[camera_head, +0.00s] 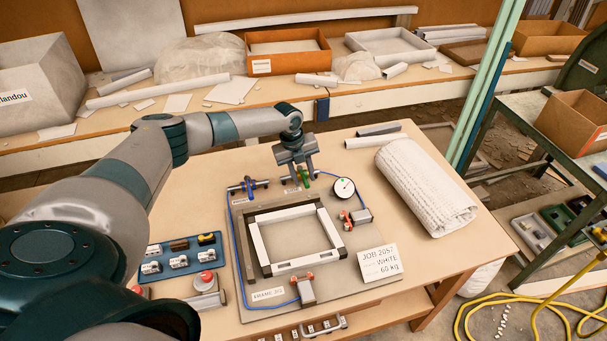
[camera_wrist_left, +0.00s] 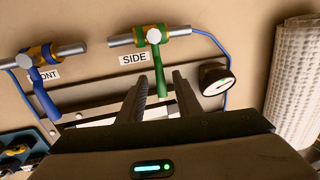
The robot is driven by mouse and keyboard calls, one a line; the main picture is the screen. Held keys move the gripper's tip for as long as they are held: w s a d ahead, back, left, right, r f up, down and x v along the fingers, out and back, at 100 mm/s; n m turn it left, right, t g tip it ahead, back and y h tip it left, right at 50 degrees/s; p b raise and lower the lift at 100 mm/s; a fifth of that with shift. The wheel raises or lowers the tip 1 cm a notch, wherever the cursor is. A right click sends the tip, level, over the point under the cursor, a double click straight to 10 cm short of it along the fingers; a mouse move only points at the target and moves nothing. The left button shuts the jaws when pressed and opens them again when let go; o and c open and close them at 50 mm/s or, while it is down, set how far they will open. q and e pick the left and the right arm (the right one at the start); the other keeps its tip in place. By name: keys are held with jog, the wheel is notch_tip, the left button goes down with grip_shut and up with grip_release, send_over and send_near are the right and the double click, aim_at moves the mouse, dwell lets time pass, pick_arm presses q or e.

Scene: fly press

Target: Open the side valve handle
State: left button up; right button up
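My left gripper (camera_wrist_left: 161,82) is open, with one finger on each side of the handle's free end. I cannot tell whether the fingers are level with the handle or above it; neither clearly touches it. My right gripper is not in view.
A blue front valve (camera_head: 248,186) sits left of the side valve, and a round gauge (camera_head: 344,188) sits right of it. A grey-and-white frame (camera_head: 318,262) lies on the board in front. A white roll (camera_head: 425,187) and a job card (camera_head: 378,263) are at the right.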

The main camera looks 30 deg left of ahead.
pick_arm(q)
jog(key=shift+f, duration=0.1)
grip_shut()
